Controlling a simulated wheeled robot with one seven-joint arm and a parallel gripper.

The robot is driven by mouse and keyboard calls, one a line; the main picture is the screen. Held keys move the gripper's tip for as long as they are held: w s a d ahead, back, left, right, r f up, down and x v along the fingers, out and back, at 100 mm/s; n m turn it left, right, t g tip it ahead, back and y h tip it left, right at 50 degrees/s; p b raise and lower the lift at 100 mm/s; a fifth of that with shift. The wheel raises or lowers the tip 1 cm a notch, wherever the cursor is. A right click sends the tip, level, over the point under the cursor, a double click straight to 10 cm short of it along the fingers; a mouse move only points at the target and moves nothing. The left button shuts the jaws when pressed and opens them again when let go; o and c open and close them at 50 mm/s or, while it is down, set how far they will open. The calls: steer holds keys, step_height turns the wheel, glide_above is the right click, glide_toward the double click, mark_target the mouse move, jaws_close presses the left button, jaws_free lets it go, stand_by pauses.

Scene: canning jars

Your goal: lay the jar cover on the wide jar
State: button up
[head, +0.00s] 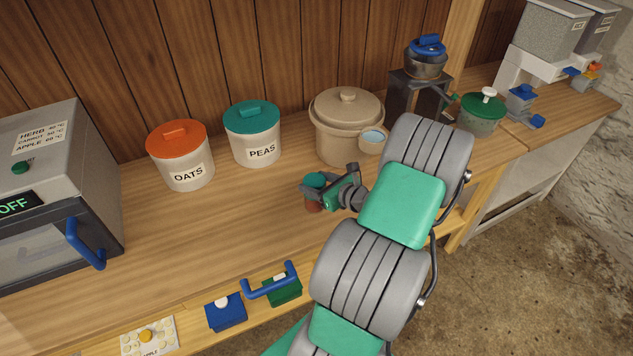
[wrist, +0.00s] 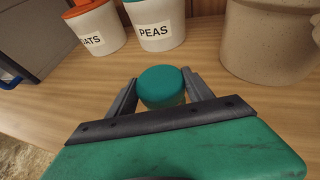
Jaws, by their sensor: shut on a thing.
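The jar cover (head: 315,180) is a small teal round lid. In the wrist view the cover (wrist: 161,79) sits between my two grey fingers, with a darker greenish part below its top. My gripper (head: 317,190) is shut on it, over the counter in front of the beige crock. A reddish-brown round thing (head: 313,206) shows just under the fingers in the head view. It may be the wide jar, but my fingers hide much of it. I cannot tell whether the cover touches it.
The OATS canister (head: 181,165), PEAS canister (head: 252,140) and a lidded crock (head: 345,135) stand behind my gripper. An oven (head: 55,190) is at left. A pot on a stand (head: 427,65) and a green-lidded pot (head: 482,115) are at right. The counter left of my gripper is clear.

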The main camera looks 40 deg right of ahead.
steer(key=o, duration=1.4)
steer(key=v, duration=0.8)
steer(key=shift+b, duration=0.35)
